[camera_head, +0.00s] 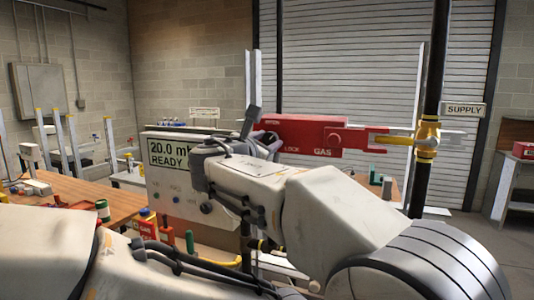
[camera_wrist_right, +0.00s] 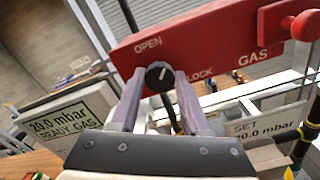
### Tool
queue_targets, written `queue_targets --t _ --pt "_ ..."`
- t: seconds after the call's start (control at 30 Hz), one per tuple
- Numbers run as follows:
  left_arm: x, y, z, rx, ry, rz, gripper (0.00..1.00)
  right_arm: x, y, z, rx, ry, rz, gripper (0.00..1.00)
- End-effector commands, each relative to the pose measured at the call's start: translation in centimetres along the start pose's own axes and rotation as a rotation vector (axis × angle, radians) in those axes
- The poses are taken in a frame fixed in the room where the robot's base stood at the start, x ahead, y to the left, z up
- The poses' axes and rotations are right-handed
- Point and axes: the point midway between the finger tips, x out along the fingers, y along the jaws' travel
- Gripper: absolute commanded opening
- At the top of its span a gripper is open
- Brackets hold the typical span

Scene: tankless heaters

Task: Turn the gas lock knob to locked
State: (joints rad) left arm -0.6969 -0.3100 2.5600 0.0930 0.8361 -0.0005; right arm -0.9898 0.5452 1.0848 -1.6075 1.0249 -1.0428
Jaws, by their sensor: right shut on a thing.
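The red gas lock box (camera_head: 318,134) stands in front of the roller shutter, lettered GAS and LOCK; it also shows in the right wrist view (camera_wrist_right: 215,40), with OPEN at left and LOCK lower right of the knob. The small black round gas lock knob (camera_wrist_right: 159,77) sits on the face of the box, with a white line slanting towards the upper right. My right gripper (camera_wrist_right: 160,85) has its two grey fingers on either side of the knob, shut on it. In the head view the right gripper (camera_head: 262,138) hides the knob. My left gripper is not in view.
A grey meter (camera_head: 175,180) reading "20.0 mb" and READY stands left of my right arm. A yellow valve (camera_head: 427,137) on the black pipe, with a SUPPLY sign (camera_head: 464,109), is to the right. A wooden bench (camera_head: 60,205) lies at left.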

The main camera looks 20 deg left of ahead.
Motion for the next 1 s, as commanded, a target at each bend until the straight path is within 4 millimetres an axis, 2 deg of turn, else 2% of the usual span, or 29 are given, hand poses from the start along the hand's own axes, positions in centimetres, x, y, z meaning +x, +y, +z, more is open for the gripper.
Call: queue_targets --t 0.03,0.4,0.7,1.0 --pt "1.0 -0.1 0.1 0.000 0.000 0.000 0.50 -0.1 -0.2 -0.4 0.048 -0.001 0.000 0.00" --pt "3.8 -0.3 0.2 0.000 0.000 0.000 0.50 -0.1 -0.3 -0.4 0.393 0.000 -0.001 0.00" --pt "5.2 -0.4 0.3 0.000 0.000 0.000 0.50 -0.1 -0.2 -0.4 0.613 0.002 -0.002 0.00" --pt "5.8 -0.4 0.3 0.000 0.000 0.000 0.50 -0.1 -0.2 -0.3 0.729 0.002 -0.002 0.00"
